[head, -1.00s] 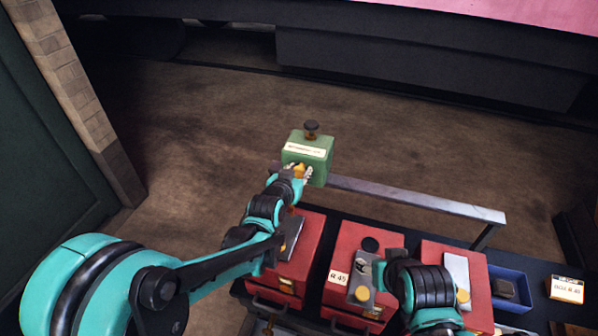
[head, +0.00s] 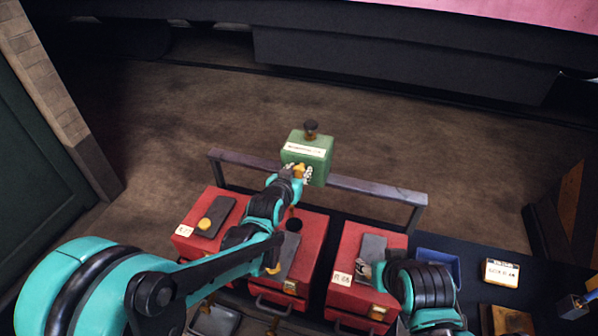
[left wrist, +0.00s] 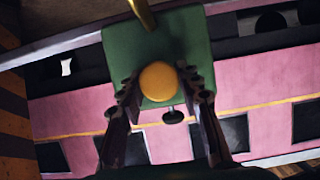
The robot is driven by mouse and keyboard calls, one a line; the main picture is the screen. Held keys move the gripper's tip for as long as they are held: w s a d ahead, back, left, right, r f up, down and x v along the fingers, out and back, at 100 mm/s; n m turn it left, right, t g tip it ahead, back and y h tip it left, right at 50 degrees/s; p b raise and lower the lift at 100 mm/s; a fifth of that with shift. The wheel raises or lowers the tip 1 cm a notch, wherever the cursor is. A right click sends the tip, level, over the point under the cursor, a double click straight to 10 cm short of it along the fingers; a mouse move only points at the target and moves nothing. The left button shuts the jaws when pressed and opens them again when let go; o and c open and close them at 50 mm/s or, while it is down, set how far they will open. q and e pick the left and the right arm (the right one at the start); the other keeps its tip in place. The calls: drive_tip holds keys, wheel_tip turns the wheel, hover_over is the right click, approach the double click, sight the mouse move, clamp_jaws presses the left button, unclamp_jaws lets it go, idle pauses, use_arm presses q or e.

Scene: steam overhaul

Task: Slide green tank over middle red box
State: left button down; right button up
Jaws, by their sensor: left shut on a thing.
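The green tank (head: 306,156), with a white label and dark cap, is held up by my left gripper (head: 297,174). In the left wrist view the fingers close on the round yellow knob (left wrist: 158,82) on the tank's face (left wrist: 150,45). The middle red box (head: 314,240) stands below and nearer, partly hidden by my left arm. A dark plate and a black round fitting (head: 293,224) show on its top. The tank appears above the rail behind this box. My right gripper (head: 372,273) is over the right red box; its fingers are too small to judge.
The left red box (head: 185,243) and right red box (head: 348,250) flank the middle one. A grey rail (head: 375,188) runs behind them. A blue bin (head: 440,262) and a small labelled carton (head: 500,272) are at the right. The floor beyond is clear.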

use_arm(q)
drive_tip(key=shift+s+d, duration=0.15)
drive_tip(key=shift+d, duration=0.25)
drive_tip(key=shift+a, duration=0.1)
drive_tip(key=c, duration=1.1)
unclamp_jaws()
drive_tip(key=shift+o, duration=0.2)
drive_tip(key=v, duration=1.2)
